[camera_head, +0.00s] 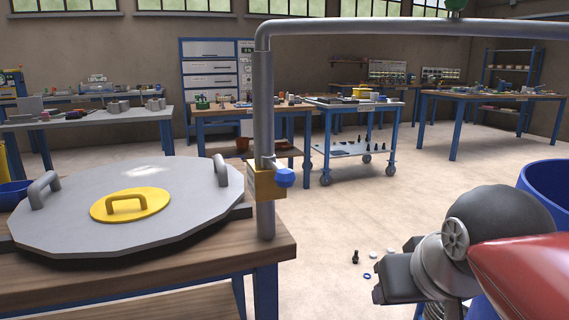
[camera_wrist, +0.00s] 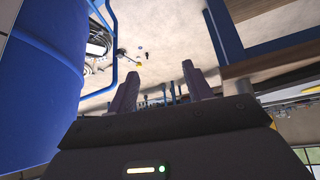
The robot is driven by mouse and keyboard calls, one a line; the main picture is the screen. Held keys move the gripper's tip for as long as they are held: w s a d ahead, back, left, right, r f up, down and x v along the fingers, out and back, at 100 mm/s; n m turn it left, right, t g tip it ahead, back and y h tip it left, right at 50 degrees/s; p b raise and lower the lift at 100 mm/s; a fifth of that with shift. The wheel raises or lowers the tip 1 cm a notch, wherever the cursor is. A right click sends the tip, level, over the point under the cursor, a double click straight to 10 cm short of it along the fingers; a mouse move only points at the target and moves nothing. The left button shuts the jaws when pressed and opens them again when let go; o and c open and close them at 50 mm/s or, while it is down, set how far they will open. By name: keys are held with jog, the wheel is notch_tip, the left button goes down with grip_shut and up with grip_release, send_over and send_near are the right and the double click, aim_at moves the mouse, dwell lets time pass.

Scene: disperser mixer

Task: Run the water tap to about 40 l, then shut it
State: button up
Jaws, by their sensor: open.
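The water tap (camera_head: 284,178) is a brass valve body with a blue knob, fixed to the side of an upright grey pipe (camera_head: 264,110) at the table's right corner. The pipe bends at the top and runs off to the right. My gripper (camera_head: 385,272) is at the lower right in the head view, apart from the tap, lower and to its right. In the wrist view its two fingers (camera_wrist: 162,88) are spread with nothing between them. The tap cannot be made out in the wrist view. No litre reading or running water is visible.
A wooden table (camera_head: 278,250) carries a large grey lid (camera_head: 70,215) with handles and a yellow hatch (camera_head: 130,205). A blue drum (camera_head: 546,182) stands at right, also large in the wrist view (camera_wrist: 40,85). Small parts (camera_head: 356,257) lie on the floor. Benches stand behind.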

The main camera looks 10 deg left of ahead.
jog(key=w+a+r+n+y+p, duration=0.1)
jog(key=w+a+r+n+y, duration=0.15)
jog(key=a+r, duration=0.8)
jog(key=n, duration=0.1)
send_near(285, 168)
notch_tip(285, 168, down, 3)
jog(key=shift+t+y, duration=0.4)
jog(key=shift+y, duration=0.05)
jog(key=x, duration=0.8)
jog(key=shift+w+r, duration=0.35)
jog(key=shift+c, duration=0.2)
grip_shut()
